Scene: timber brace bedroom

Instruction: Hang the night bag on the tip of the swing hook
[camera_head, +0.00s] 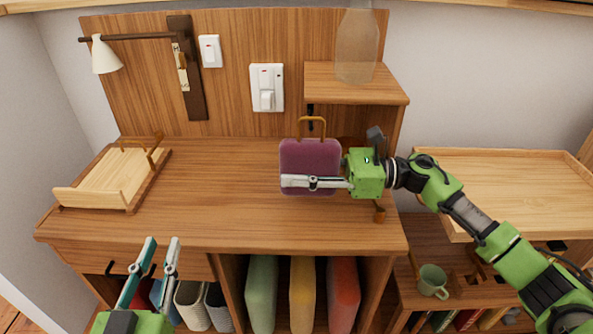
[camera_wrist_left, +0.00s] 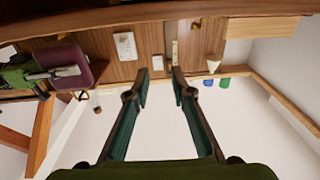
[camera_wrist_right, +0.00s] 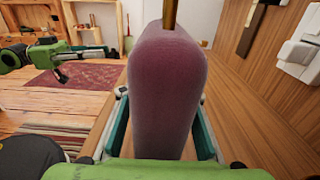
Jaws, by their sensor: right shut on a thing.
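The night bag (camera_head: 310,157) is purple with a brown handle standing up on top. My right gripper (camera_head: 300,182) is shut on its body, with one finger across the front; the bag looks upright over the desk, and I cannot tell whether its base touches. The bag fills the middle of the right wrist view (camera_wrist_right: 167,90), between both fingers. A dark bar (camera_head: 135,37), apparently the swing hook, reaches left from a dark wall post at the upper left, with a white cone near its tip. My left gripper (camera_head: 162,243) is open and empty before the desk's front left.
A wooden tray (camera_head: 100,180) stands on the desk's left. A glass bottle (camera_head: 357,45) stands on the raised shelf (camera_head: 335,82) at right. Switches (camera_head: 266,88) are on the back panel. The desk's middle (camera_head: 220,190) is clear. A green mug (camera_head: 432,280) sits lower right.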

